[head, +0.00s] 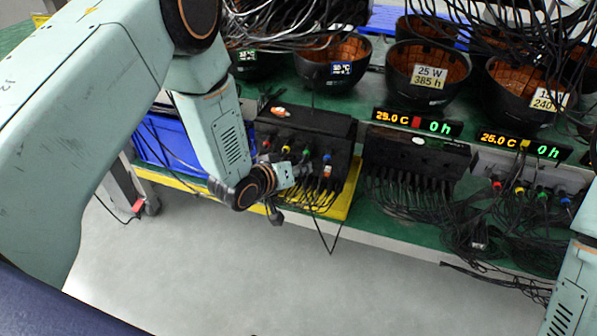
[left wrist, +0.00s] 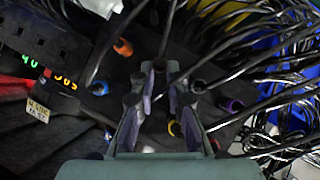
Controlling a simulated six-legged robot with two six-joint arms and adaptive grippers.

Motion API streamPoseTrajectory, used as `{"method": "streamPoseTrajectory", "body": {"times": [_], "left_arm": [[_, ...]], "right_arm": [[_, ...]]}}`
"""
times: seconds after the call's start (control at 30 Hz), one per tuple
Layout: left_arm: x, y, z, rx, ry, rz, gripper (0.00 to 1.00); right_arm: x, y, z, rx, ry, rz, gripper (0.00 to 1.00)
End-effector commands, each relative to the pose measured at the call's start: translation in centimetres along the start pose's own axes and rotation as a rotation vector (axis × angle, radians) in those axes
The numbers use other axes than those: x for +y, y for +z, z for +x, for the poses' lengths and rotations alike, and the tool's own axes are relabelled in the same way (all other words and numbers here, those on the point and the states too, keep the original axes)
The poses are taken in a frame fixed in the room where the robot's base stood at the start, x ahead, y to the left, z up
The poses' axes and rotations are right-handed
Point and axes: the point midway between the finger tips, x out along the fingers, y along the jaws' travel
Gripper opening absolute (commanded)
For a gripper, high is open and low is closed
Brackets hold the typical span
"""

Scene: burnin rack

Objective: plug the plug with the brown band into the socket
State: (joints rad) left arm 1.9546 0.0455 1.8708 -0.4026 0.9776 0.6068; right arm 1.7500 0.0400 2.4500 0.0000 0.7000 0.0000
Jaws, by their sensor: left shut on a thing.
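My left gripper (head: 296,172) is at the front of a black socket box (head: 335,128) on the bench, and it also shows in the left wrist view (left wrist: 160,72). Its fingers are close together on something dark, apparently a plug with a cable rising from it. Its band is hidden, so I cannot tell its colour. I cannot pick out a brown band or a free socket for certain. My right gripper is out of view.
A yellow tray (head: 345,207) lies beneath the socket box. A second black box (head: 415,158) with many cables stands to its right. Labelled dark bowls (head: 428,72) line the back. A blue bin (head: 170,143) stands left. Loose cables hang over the bench's front edge.

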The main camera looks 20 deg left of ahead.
Motion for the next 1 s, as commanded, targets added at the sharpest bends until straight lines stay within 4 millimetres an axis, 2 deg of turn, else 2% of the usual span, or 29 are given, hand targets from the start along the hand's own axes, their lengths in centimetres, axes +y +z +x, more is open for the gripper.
{"method": "streamPoseTrajectory", "body": {"times": [0.07,0.1,0.4,0.77,0.87,1.0], "left_arm": [[0.0,-0.1,0.1,-0.001,0.0,0.0,0.0],[0.0,0.0,0.1,-0.002,0.0,0.0,0.16],[0.0,0.0,0.1,-0.001,0.0,0.0,0.4],[-0.1,0.0,-0.4,-0.001,-0.001,-0.001,0.4],[-0.1,-0.1,-1.4,-0.001,-0.002,-0.002,0.4],[-0.1,-0.2,-3.8,0.001,-0.003,-0.005,0.4]], "right_arm": [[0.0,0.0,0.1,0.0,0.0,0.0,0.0],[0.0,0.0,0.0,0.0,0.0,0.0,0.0],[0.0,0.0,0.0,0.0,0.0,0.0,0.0],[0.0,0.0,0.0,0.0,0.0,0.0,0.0],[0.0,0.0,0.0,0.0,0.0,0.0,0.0],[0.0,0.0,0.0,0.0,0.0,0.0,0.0]]}}
